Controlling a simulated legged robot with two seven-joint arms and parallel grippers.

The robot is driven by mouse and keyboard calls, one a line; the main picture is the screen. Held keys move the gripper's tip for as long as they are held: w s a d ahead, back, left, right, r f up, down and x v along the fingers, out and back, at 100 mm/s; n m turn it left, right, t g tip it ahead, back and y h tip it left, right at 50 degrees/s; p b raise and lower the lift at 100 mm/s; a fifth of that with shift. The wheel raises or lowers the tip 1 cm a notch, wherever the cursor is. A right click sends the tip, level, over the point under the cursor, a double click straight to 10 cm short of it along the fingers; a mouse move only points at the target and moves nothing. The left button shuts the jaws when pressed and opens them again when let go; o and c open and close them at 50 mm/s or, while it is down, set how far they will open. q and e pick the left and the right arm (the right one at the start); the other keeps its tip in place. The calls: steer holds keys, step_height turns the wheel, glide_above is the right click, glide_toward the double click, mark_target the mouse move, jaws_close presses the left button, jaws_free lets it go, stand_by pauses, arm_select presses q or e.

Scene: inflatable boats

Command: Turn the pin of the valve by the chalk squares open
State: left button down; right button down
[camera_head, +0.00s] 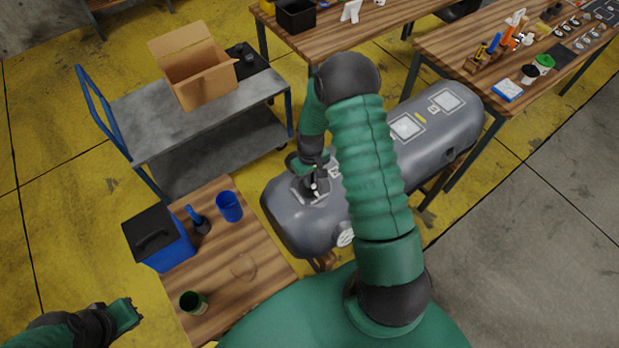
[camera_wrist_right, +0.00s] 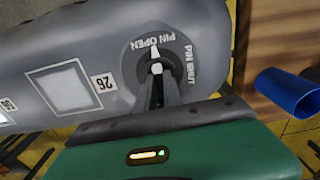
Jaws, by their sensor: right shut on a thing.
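The grey inflatable tube (camera_head: 285,222) lies across the middle of the head view. The valve (camera_wrist_right: 128,68) is a dark round disc on it, lettered PIN OPEN and PIN SHUT, beside a pale chalk square (camera_wrist_right: 62,90) and a label 26. My right gripper (camera_wrist_right: 158,85) is shut on the valve's pin (camera_wrist_right: 155,53). The pin's white tip points at the PIN OPEN lettering. In the head view my right gripper (camera_head: 313,187) is at the tube's near left end, and the valve is mostly hidden. My left gripper (camera_head: 124,314) is at the lower left, away from the tube; its jaws are unclear.
A wooden table (camera_head: 225,275) at the near left bears a blue cup (camera_head: 229,206), a green cup (camera_head: 194,303) and a blue box (camera_head: 160,240). A grey cart (camera_head: 165,118) with a cardboard box (camera_head: 193,68) stands behind. More tables with tools are at the back.

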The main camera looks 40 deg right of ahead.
mark_target(312, 182)
steer(key=c, duration=1.6)
jaws_free()
steer(key=shift+s+f, duration=0.1)
steer(key=shift+s, duration=0.25)
steer(key=shift+c, duration=0.2)
steer(key=shift+o, duration=0.8)
steer(key=shift+w+r, duration=0.15)
steer(key=shift+r, duration=0.15)
step_height(312, 182, up, 16)
steer(key=b, duration=0.2)
steer(key=shift+r, duration=0.2)
